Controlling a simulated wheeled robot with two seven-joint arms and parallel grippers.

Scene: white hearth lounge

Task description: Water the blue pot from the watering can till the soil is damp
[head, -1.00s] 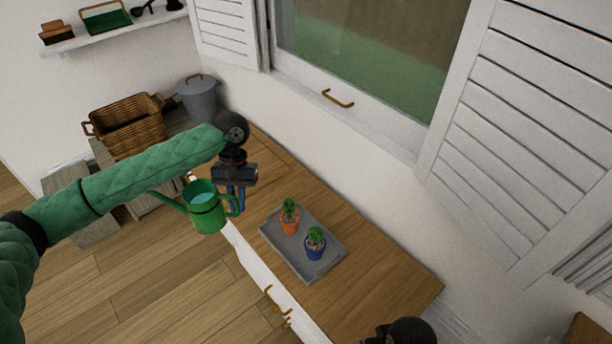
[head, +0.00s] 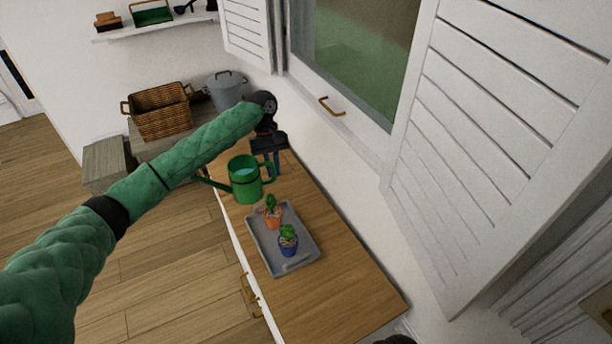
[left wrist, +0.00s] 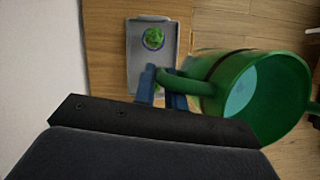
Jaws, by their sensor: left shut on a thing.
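A green watering can (head: 245,182) with pale blue water inside hangs from my left gripper (head: 272,166), which is shut on its handle. The can looks upright, its spout pointing left in the head view. In the left wrist view the can (left wrist: 262,95) is at the right, its handle between the fingers (left wrist: 162,90). The blue pot (head: 288,245) with a green plant stands on a grey tray (head: 303,262), nearer me than the can. The soil's state is too small to tell. My right gripper is not clearly seen; only a dark piece shows at the bottom edge.
An orange pot (head: 271,217) with a plant stands on the same tray, beside the blue pot. The wooden cabinet top (head: 345,290) is clear nearer me. A white shutter (head: 480,130) and window stand to the right. A wicker basket (head: 160,118) and grey bin (head: 226,90) are behind.

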